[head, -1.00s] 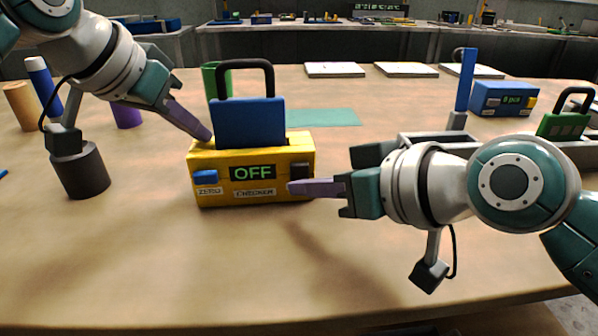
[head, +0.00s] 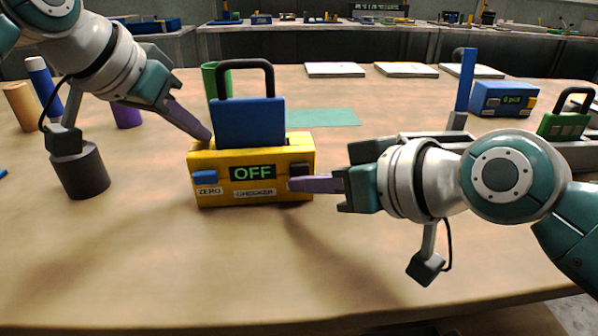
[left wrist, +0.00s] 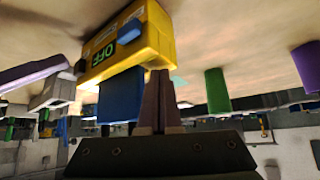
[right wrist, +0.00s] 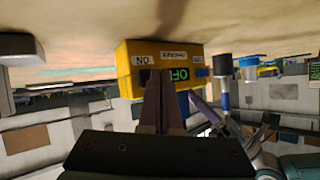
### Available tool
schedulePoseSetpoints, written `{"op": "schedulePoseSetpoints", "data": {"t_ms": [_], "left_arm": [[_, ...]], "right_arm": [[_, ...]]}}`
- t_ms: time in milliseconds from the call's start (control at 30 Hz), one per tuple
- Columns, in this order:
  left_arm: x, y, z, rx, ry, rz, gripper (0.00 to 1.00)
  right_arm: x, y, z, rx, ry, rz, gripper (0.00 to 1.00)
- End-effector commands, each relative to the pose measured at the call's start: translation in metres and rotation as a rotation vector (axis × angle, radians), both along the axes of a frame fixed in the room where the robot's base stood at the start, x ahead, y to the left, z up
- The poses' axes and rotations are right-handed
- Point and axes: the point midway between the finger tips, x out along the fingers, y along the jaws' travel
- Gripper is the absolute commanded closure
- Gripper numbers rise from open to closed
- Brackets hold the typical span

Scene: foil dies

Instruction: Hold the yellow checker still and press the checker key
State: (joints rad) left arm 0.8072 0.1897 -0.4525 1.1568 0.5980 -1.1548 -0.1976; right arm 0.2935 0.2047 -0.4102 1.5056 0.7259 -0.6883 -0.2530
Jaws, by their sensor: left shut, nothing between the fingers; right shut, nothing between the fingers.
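The yellow checker (head: 222,164) stands on the table with its display (head: 253,172) reading OFF. A blue key (head: 205,177) marked ZERO is at its front left, and a dark key (head: 299,170) at its front right. A blue block with a black handle (head: 250,122) stands upright in its top. My left gripper (head: 207,136) is shut and empty, its tips at the checker's top left edge. My right gripper (head: 293,184) is shut and empty, its tips at the front face near the dark key. In the right wrist view its fingers (right wrist: 162,75) partly cover that key; contact is unclear.
A green cylinder (head: 209,82) and a teal mat (head: 335,118) lie behind the checker. A dark cylinder (head: 80,172) stands at the left. A blue box (head: 502,99) and a grey rack are at the right. The table front is clear.

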Motion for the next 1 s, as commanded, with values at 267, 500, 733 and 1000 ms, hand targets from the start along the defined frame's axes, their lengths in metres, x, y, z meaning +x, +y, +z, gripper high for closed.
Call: {"op": "schedulePoseSetpoints", "data": {"t_ms": [267,500,733,1000], "left_arm": [[-0.0021,0.0017,-0.0054,0.007,0.012,0.002,1.0],[-0.0021,0.0016,-0.0052,0.006,0.012,0.002,1.0],[-0.0021,0.0016,-0.0052,0.005,0.012,0.002,1.0],[-0.0021,0.0015,-0.0052,0.005,0.012,0.002,1.0]], "right_arm": [[0.0006,0.0001,-0.0007,0.001,0.0,0.001,1.0],[0.0022,0.0003,-0.0007,0.001,0.0,0.001,1.0],[0.0052,0.0006,-0.0005,0.001,0.0,0.001,1.0],[0.0081,0.0008,-0.0009,0.0,0.001,0.001,1.0]]}}
